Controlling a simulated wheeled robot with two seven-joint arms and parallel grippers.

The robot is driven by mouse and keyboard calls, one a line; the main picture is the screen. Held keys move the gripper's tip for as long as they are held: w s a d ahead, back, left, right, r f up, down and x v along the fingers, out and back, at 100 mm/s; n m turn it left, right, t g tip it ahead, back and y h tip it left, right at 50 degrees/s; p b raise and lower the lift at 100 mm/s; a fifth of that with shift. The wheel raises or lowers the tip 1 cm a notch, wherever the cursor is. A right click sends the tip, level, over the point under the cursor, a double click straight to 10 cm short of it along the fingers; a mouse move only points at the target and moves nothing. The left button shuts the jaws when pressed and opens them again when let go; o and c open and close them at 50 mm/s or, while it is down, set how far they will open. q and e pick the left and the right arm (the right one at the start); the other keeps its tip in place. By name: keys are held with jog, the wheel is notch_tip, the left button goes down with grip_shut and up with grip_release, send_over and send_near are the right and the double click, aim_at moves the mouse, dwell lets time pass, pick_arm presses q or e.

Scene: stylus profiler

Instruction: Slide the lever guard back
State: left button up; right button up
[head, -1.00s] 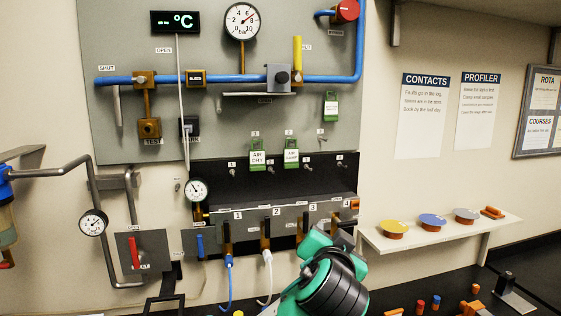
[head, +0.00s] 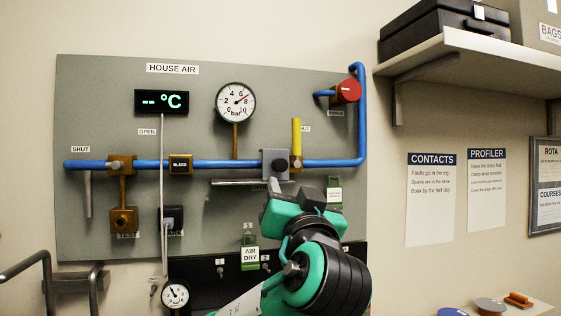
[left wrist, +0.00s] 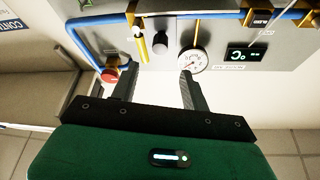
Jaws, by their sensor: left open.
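A grey block with a dark round knob (head: 277,165) sits on the blue pipe above a thin horizontal rail; it looks like the lever guard, though I cannot be sure. It stands just left of the upright yellow lever (head: 297,138) on its brass valve. In the left wrist view the block (left wrist: 160,38) and the yellow lever (left wrist: 141,46) appear upside down, beyond the fingers. My left gripper (left wrist: 158,74) is open and empty, apart from the panel. In the head view my left arm stands below the block, and the fingertips cannot be made out. My right gripper is not in view.
A red knob (head: 347,91) sits at the pipe's right bend. A pressure gauge (head: 236,102) and a temperature display (head: 162,102) are up left. A green AIR DRY tag (head: 250,254) hangs below. A shelf (head: 470,62) juts out at upper right.

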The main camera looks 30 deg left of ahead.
aim_at(281, 166)
pick_arm(q)
jog(key=p+x, duration=0.5)
jog(key=x, duration=0.4)
jog(key=shift+w+a+r, duration=0.1)
jog(key=shift+a+r, duration=0.1)
jog(key=shift+a, duration=0.05)
jog(key=shift+w+a+r+p, duration=0.25)
jog(key=shift+w+a+p, duration=0.15)
jog(key=shift+w+p, duration=0.15)
jog(key=shift+w+a, duration=0.25)
jog(key=shift+a, duration=0.1)
grip_shut()
